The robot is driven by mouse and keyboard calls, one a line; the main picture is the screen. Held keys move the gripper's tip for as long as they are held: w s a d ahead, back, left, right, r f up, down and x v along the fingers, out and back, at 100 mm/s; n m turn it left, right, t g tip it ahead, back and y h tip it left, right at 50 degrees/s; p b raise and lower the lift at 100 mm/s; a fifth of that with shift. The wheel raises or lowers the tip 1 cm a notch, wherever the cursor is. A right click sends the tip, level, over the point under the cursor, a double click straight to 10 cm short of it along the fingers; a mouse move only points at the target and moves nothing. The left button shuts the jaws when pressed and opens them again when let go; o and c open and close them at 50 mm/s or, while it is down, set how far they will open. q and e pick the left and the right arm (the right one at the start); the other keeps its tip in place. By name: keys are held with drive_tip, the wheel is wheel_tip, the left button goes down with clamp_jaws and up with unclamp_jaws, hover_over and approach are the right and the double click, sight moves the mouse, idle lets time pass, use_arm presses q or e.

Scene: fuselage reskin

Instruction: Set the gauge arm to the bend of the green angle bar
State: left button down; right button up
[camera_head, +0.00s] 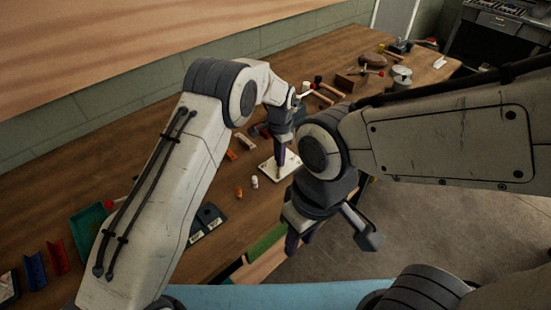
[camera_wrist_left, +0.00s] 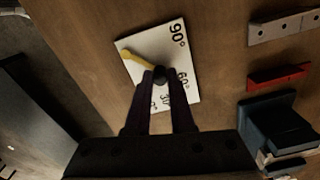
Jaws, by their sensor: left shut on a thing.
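The gauge is a white plate (camera_head: 268,171) lying flat on the bench; in the left wrist view the plate (camera_wrist_left: 148,40) shows 90°, 60° and 30° marks, with a lower mark partly hidden. Its yellow arm (camera_wrist_left: 134,55) points to the upper left, away from the numbers. My left gripper (camera_head: 281,170) is over the plate, its fingertips (camera_wrist_left: 160,75) closed around a dark knob at the yellow arm's inner end. My right gripper (camera_head: 298,245) hangs near the bench's front edge, away from the gauge; its finger gap is unclear. I cannot surely make out the green angle bar.
Blue (camera_head: 35,271) and red (camera_head: 57,257) angle pieces stand at the far left near a green tray (camera_head: 86,232). Small orange and white pieces lie left of the gauge. Tools and a metal can (camera_head: 401,77) sit at the back right. A green strip (camera_head: 265,243) runs by the front edge.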

use_arm(q)
drive_tip(key=shift+d+m, duration=0.55)
drive_tip(key=shift+m, duration=0.65)
drive_tip(key=c, duration=0.8)
unclamp_jaws()
drive_tip(key=shift+s, duration=0.1)
drive_tip(key=shift+o, duration=0.2)
drive_tip(key=shift+r, duration=0.1)
wheel_tip(320, 180, up, 10)
drive_tip(key=b, duration=0.2)
drive_tip(key=shift+r, duration=0.2)
